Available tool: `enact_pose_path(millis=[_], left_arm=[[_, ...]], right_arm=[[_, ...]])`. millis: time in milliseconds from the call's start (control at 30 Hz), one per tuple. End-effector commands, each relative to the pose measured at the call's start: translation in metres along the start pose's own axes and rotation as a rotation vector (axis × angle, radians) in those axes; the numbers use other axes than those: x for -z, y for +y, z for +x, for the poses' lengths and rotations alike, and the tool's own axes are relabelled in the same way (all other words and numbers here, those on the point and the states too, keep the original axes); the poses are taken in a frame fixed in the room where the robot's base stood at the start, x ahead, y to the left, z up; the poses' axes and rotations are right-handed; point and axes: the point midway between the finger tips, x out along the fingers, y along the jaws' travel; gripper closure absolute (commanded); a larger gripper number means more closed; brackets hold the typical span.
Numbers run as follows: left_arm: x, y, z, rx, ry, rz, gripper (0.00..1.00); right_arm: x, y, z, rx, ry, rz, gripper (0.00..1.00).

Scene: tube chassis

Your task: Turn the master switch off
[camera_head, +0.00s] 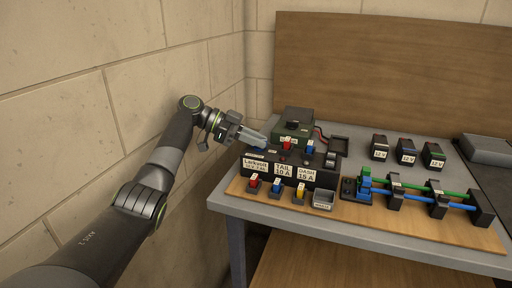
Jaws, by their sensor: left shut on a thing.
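My left gripper (262,140) reaches in from the left, over the left end of the black fuse panel (318,178). Its fingers are closed together on something small at the panel's back left, apparently the master switch. The fingers hide that part, so its shape and position cannot be read. A small pale label (256,154) lies on the panel top just below the fingertips. The panel front carries white labels, among them TAIL 10 A (284,171) and DASH 15 A (306,174). My right gripper is not in view.
Red, blue and yellow fuses (300,191) and a grey cup (323,201) sit in front. Blue and green tubes (415,201) run through black clamps at right. Several 12 V blocks (406,151) stand behind. A wall closes the left side.

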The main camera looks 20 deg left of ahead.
Motion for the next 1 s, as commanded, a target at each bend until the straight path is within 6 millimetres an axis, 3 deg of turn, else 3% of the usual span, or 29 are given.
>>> enact_pose_path(millis=[500, 1000], left_arm=[[-0.003, -0.001, 0.002, -0.124, -0.003, 0.045, 1.0], [-0.003, -0.001, 0.002, -0.195, -0.003, 0.074, 1.0]], right_arm=[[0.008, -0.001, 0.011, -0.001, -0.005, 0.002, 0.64], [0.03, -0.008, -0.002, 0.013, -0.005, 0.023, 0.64]])
